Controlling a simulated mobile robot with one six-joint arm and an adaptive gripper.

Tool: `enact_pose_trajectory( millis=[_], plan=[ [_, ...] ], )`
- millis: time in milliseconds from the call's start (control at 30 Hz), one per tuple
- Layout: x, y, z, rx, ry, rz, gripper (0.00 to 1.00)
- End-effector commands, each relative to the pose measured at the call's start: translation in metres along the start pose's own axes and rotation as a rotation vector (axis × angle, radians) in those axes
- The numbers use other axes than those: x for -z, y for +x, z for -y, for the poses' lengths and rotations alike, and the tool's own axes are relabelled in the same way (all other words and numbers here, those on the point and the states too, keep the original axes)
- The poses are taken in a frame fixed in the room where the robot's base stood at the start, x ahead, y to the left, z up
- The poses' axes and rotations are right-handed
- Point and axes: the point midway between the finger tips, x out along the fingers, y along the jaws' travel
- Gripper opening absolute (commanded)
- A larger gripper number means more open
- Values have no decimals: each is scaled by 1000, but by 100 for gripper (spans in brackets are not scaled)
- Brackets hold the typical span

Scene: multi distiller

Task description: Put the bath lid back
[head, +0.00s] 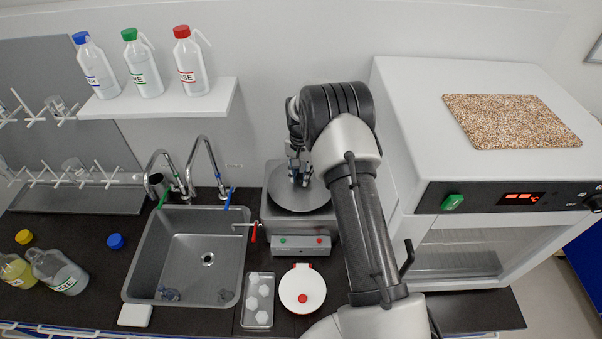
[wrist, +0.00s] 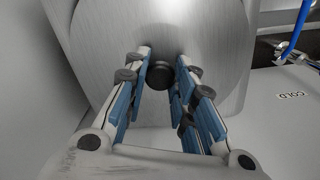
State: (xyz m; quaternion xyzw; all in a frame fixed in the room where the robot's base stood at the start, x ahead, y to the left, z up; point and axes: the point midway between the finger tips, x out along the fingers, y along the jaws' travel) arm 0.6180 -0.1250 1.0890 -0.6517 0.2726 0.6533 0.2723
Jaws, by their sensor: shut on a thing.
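The bath lid (head: 300,202) is a round grey metal disc with a dark knob. In the head view it lies over the top of the metal water bath (head: 290,225), and I cannot tell whether it rests fully on the rim or is just above it. My gripper (head: 299,178) points down at the middle of the lid. In the wrist view my gripper (wrist: 161,68) is shut on the black knob (wrist: 160,77) of the lid (wrist: 125,35), a fingertip on each side. My arm hides part of the bath's right side.
A sink (head: 205,252) with taps stands left of the bath, and a red-handled valve (head: 253,236) sticks out between them. A tray (head: 258,318) and a round white device (head: 302,280) lie in front. A large white oven (head: 470,175) stands at the right. Bottles stand on a shelf (head: 160,101).

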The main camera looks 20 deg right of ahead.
Motion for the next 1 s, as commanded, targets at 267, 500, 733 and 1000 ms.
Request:
enact_pose_trajectory(
  millis=[267, 500, 733, 1000],
  plan=[
    [1, 0, 1, 2, 0, -3, 0],
    [1, 8, 0, 1, 0, -2, 0],
    [0, 11, 0, 1, 0, -1, 25],
    [0, 11, 0, 1, 0, -1, 43]
  ],
)
